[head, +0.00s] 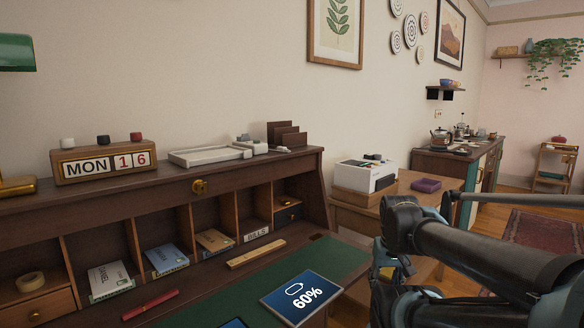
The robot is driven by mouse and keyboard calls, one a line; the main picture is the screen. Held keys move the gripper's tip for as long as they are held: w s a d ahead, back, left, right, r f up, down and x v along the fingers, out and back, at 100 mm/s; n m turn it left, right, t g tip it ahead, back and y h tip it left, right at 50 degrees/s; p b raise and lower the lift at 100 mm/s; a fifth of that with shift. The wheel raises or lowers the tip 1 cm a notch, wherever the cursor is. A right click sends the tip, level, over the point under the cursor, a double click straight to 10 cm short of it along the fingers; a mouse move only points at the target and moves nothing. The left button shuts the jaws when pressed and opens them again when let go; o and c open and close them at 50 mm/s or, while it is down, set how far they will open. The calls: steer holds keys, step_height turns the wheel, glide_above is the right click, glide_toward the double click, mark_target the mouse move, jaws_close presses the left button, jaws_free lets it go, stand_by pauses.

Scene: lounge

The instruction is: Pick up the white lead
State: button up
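I cannot make out a white lead anywhere in the head view. A tablet (301,298) lies on the green desk surface (330,262) and shows a battery symbol with 60%. Dark links of my arm fill the lower right, in front of the floor and part of the side furniture. I see no gripper fingers, so whether my gripper is open or shut does not show.
The wooden desk (120,208) has cubbyholes with books, a wooden ruler (257,253) and a red pen (150,305). A calendar (104,162) and a pale tray (210,155) stand on top. A white printer (366,175) and purple box (426,185) are on the side table.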

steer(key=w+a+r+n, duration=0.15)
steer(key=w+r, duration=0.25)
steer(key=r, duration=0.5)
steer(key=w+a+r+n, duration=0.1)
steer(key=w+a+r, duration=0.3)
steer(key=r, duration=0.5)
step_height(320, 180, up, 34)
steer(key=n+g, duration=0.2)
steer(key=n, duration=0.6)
glide_above(281, 150)
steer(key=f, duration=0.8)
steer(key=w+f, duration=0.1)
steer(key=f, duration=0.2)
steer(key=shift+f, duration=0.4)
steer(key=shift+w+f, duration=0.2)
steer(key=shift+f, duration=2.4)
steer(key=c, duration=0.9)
